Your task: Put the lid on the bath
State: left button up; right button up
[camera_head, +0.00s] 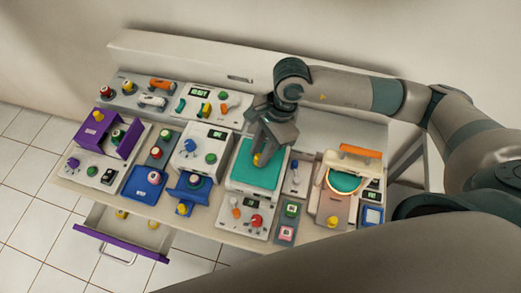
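A white bath-like unit (235,208) stands near the middle of the bench, with a display and red and orange knobs on its front. A flat teal panel (246,178) covers its top; I cannot tell whether this is the lid or the bath's inside. A small yellow knob (257,160) shows over the panel. My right gripper (260,153) points down over the panel, with its fingertips at the yellow knob. I cannot tell if they are closed on it or only around it. My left gripper is not in view.
To the right stands a cream unit (333,206) with a round teal opening and an orange bar (361,151). To the left are a white unit with knobs (189,158), a purple cover (92,134) and several small devices. A purple-fronted drawer (118,243) is open below.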

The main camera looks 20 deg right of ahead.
jog(key=shift+o, duration=1.3)
jog(key=shift+d+r, duration=0.15)
jog(key=shift+r, duration=0.3)
jog(key=b+v, duration=0.5)
jog(key=v, duration=1.1)
jog(key=shift+r+b, duration=0.25)
jog(key=shift+b, duration=0.1)
jog(key=shift+f, duration=0.1)
